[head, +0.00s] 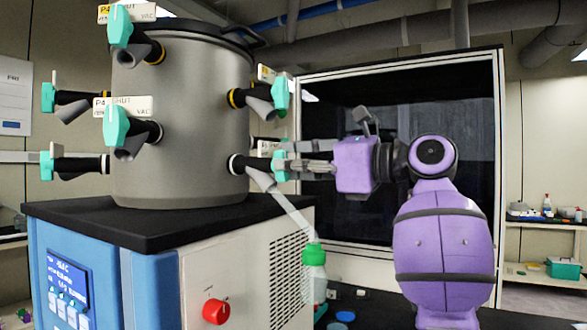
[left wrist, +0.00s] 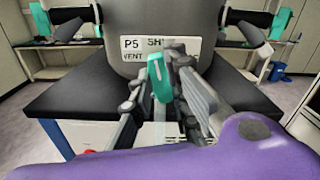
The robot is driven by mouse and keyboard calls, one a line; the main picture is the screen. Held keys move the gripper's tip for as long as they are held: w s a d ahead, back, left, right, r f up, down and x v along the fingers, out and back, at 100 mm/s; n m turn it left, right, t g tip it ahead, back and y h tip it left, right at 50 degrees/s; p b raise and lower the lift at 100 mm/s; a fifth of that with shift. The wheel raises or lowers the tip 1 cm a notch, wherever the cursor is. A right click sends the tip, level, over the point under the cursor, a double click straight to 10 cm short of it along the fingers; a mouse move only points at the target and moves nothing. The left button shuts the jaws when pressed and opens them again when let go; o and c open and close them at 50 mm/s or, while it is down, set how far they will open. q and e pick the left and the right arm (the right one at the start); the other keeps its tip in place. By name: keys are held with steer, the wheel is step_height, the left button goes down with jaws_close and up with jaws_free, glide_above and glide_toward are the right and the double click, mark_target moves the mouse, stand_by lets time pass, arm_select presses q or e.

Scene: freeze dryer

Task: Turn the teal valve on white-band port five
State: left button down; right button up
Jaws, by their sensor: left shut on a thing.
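The white-band port (head: 238,164) sticks out low on the right side of the grey steel drum. Its teal valve (head: 279,166) is at the port's outer end. In the left wrist view the valve handle (left wrist: 159,76) stands nearly upright, slightly tilted, below a label (left wrist: 160,45) reading P5. My left gripper (head: 288,160) reaches in from the right with its fingers at this valve. In the left wrist view the gripper (left wrist: 163,95) has a finger on each side of the handle and is shut on it. The fingers hide part of the handle and label. My right gripper is not in view.
A yellow-band port with a teal valve (head: 280,93) sits just above. Other teal valves (head: 116,125) ring the drum (head: 185,120). A clear tube (head: 290,212) slopes from port five toward a green-capped bottle (head: 314,262). The dryer's black top (head: 90,215) lies beneath.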

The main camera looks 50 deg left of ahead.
arm_select(q)
steer(key=n+b, duration=0.1)
steer(key=n, duration=0.3)
steer(key=shift+f+n, duration=0.15)
steer(key=shift+n, duration=0.15)
steer(key=n+b, duration=0.1)
steer(key=n, duration=0.2)
steer(key=shift+s+n+b, duration=0.1)
steer(key=shift+n+b, duration=0.2)
steer(key=shift+n, duration=0.5)
steer(key=c, duration=1.7)
jaws_free()
